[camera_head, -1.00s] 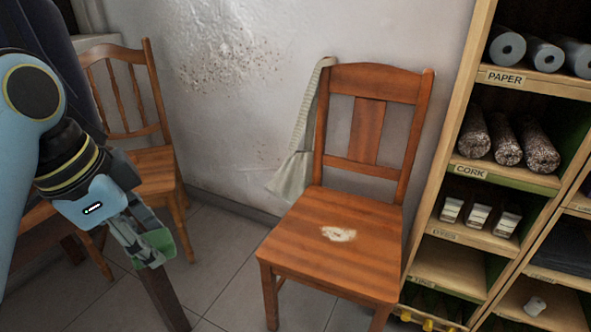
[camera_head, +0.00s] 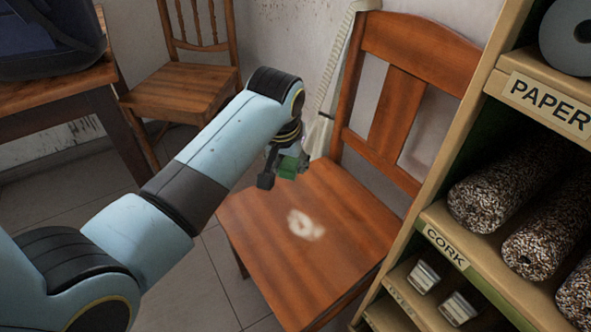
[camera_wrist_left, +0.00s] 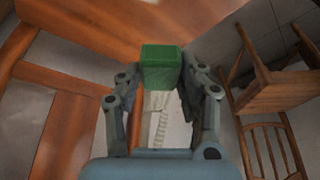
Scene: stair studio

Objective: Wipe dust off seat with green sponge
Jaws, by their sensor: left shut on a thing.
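A wooden chair (camera_head: 330,230) stands in front of me with a pale dust patch (camera_head: 305,224) near the middle of its seat. My left gripper (camera_head: 287,160) is over the back left part of the seat, behind the dust patch. It is shut on a green sponge (camera_head: 288,168), which also shows between the fingers in the left wrist view (camera_wrist_left: 161,66). Whether the sponge touches the seat I cannot tell. My right gripper is not in view.
A shelf unit (camera_head: 440,215) with labelled compartments stands close on the right of the chair. A second chair (camera_head: 185,92) and a table (camera_head: 60,85) with a dark bag (camera_head: 50,35) are at the left.

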